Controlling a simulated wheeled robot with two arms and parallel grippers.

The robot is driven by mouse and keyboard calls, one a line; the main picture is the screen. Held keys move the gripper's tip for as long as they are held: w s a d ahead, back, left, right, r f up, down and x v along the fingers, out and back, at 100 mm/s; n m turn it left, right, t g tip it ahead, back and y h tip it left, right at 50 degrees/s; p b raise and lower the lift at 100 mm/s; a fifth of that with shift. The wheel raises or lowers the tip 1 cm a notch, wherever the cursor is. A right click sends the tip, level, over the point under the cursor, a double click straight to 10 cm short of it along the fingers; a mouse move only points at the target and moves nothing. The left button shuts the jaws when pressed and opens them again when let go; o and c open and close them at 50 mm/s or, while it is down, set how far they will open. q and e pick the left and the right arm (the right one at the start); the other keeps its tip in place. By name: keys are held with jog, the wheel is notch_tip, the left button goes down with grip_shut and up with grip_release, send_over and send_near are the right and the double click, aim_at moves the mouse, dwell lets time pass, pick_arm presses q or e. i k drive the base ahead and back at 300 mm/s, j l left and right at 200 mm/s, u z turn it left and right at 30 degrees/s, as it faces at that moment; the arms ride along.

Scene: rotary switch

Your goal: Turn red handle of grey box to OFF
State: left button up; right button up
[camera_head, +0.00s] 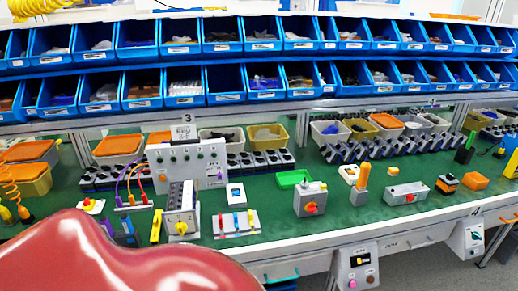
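A grey box (310,196) stands on the green bench top, right of the picture's middle. A small red rotary handle (312,208) with some yellow around it sits on its front face. The handle is too small for me to read its position or any OFF marking. Neither my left gripper nor my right gripper shows in the view.
The green bench top (268,208) carries a grey panel box (188,167), a flat grey box with a red button (406,194), a green tray (293,179) and an orange-handled tool (363,176). Blue bins line the back. A glossy red shape hides the lower left.

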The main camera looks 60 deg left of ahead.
aim_at(312, 208)
jog(key=u, duration=1.45)
